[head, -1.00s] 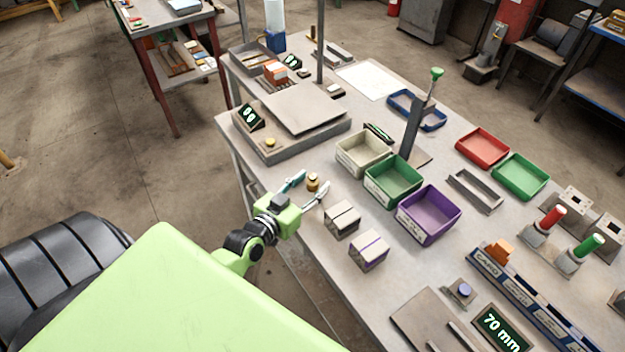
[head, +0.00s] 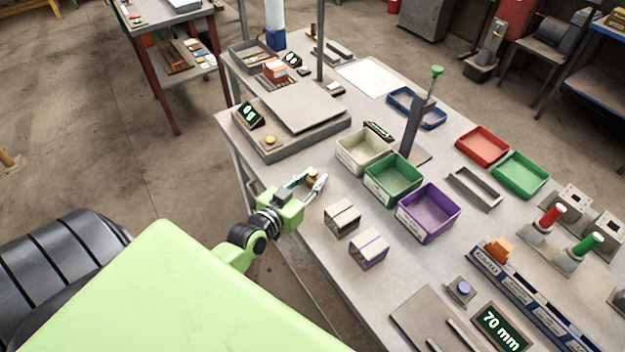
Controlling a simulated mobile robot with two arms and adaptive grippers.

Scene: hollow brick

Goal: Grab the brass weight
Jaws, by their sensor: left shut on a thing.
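The brass weight (head: 313,178) is a small gold-coloured piece at the near left edge of the workbench (head: 300,245), in front of the scale. My left gripper (head: 311,183) is shut on the brass weight, which shows between its fingers. The fingers hide part of the weight, and I cannot tell whether it still touches the bench. My right gripper is not in view.
A scale (head: 300,118) with a flat plate stands just behind the gripper. A cream bin (head: 362,165), a green bin (head: 378,193) and a purple bin (head: 420,229) stand to the right. Two small boxes (head: 342,218) (head: 369,249) stand nearer on the bench.

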